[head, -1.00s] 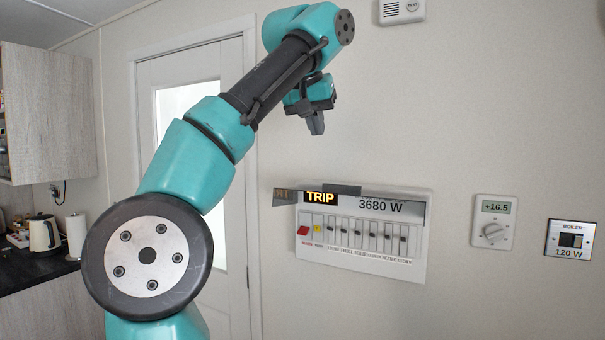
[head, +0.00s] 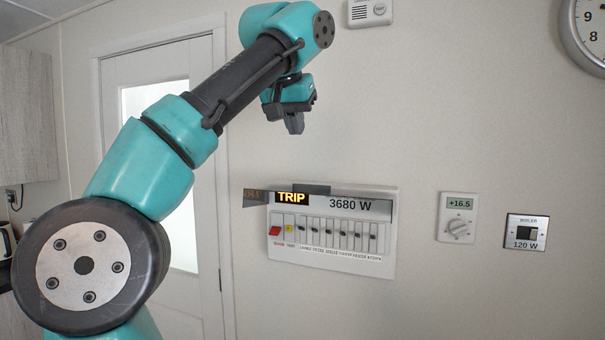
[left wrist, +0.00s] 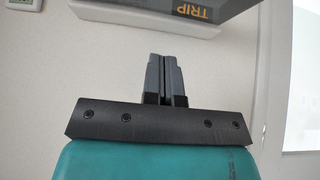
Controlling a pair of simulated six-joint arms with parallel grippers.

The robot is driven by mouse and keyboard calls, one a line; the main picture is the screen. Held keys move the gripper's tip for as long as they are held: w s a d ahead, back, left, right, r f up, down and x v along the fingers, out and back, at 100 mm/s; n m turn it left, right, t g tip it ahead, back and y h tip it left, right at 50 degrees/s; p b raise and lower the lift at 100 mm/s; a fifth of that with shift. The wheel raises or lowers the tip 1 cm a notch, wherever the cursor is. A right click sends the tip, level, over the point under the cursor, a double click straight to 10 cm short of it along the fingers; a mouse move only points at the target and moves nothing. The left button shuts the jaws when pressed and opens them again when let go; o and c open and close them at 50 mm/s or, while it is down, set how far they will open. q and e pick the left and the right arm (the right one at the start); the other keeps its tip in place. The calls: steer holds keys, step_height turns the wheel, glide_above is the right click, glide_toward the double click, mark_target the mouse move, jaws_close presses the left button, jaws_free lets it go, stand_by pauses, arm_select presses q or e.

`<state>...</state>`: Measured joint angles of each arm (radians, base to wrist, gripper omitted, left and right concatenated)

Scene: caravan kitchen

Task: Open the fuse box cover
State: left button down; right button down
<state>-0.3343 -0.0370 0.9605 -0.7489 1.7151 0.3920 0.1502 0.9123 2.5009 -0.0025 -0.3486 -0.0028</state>
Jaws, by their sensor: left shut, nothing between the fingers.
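The fuse box (head: 334,262) is a white panel on the wall in the head view, with a red switch, a yellow button and a row of small dark switches. Its grey, see-through-looking cover (head: 256,198) appears swung up, sticking out from the top edge with the switches bare below it. A lit TRIP display and "3680 W" show there. My left gripper (head: 295,125) is shut and empty, above the box and apart from the cover. In the left wrist view its fingers (left wrist: 163,58) point toward the grey cover (left wrist: 150,14) with upside-down TRIP lettering. My right gripper is not in view.
A thermostat (head: 457,218) and a boiler switch (head: 525,232) are on the wall right of the box. An alarm (head: 369,11) and a clock (head: 590,30) are higher up. A door (head: 170,80) stands behind my left arm. The wall between is clear.

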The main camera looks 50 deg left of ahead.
arm_select(q)
glide_above(303, 191)
step_height(303, 191, down, 7)
steer(key=shift+r, duration=0.1)
steer(key=shift+s+d+f, duration=0.15)
steer(key=shift+f, duration=0.75)
steer(key=shift+s+d+f, duration=0.1)
steer(key=shift+s+f, duration=0.05)
steer(key=shift+f, duration=0.75)
